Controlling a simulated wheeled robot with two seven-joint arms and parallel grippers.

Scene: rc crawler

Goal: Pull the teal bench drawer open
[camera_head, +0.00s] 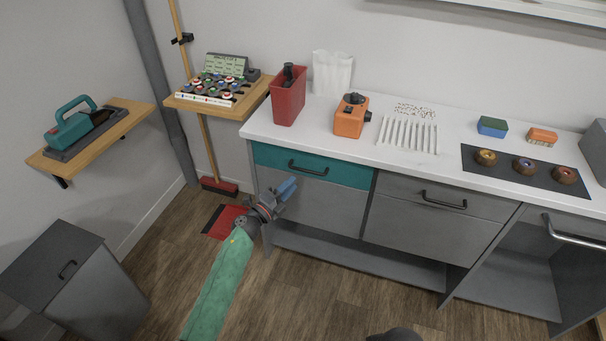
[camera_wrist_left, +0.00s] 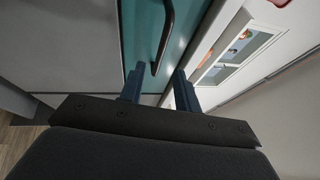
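The teal bench drawer (camera_head: 346,174) is at the left end of the bench, under the white top, and looks flush with the front. Its dark bar handle (camera_head: 308,168) runs across the front. My left gripper (camera_head: 287,187) is just in front of and below the handle in the head view. In the left wrist view my left gripper (camera_wrist_left: 157,84) has its two blue fingers apart with nothing between them. The handle (camera_wrist_left: 167,36) lies just beyond the fingertips, and teal drawer front (camera_wrist_left: 188,25) shows around it. My right gripper is not in view.
Grey drawers (camera_head: 432,196) adjoin on the right, with an open shelf (camera_head: 350,259) below. The worktop holds a red bin (camera_head: 288,100), an orange device (camera_head: 350,118) and white strips (camera_head: 408,135). A grey lidded bin (camera_head: 75,285) stands at left. The floor before the bench is mostly clear.

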